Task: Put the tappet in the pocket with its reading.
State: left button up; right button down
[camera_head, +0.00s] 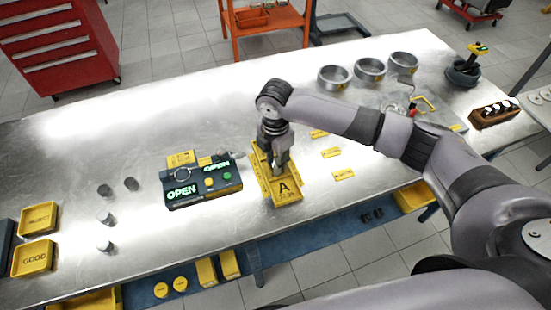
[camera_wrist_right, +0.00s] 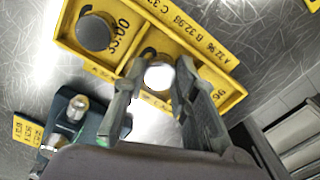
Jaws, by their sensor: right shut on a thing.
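The yellow tray (camera_head: 287,198) has pockets marked A, B and C, with readings 32.96, 32.98 and 33.00 on its rim; it also fills the top of the wrist view (camera_wrist_right: 215,50). A dark round tappet (camera_wrist_right: 93,32) sits in the C pocket. My right gripper (camera_head: 280,168) points down over the tray's middle. In the wrist view its fingers (camera_wrist_right: 158,85) are shut on a bright round tappet (camera_wrist_right: 158,75) over the middle pocket, B. I cannot tell whether it touches the pocket floor. The A pocket (camera_head: 284,187) looks empty. My left gripper is not in view.
A dark gauge box (camera_head: 202,184) left of the tray shows two green OPEN displays. Several grey tappets (camera_head: 105,217) stand further left, near the REJECT (camera_head: 38,218) and GOOD (camera_head: 33,257) trays. Metal rings (camera_head: 370,70) stand at the back right.

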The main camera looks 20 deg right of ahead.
jog(key=c, duration=1.3)
grip_release()
jog(key=shift+f, duration=0.1)
notch_tip(320, 180, up, 12)
jog(key=b, duration=0.3)
jog(key=shift+r, duration=0.2)
jog(key=shift+f, duration=0.1)
